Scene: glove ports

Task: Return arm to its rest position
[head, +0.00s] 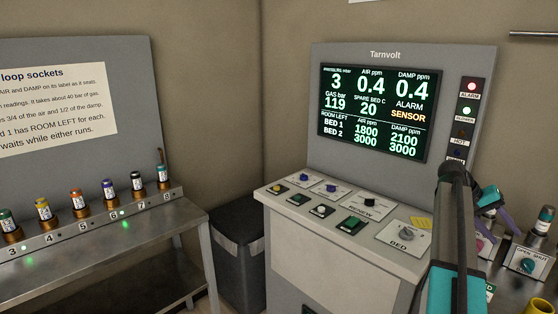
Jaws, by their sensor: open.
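My arm (456,215) stands folded at the right of the head view, in front of the right end of the grey console. Its dark link rises from a teal joint (454,289) at the bottom edge. Dark, teal and purple parts show just right of the link. They may be my wrist and gripper, but they are small and partly hidden, and I cannot make out the fingertips or anything held between them.
The Tarnvolt panel (375,110) lights ALARM and SENSOR above a console (340,255) of knobs and buttons. A metal bench (120,245) at left bears several socketed cartridges. A dark bin (238,255) stands between. A knobbed unit (525,262) and a cartridge (544,219) are right of my arm.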

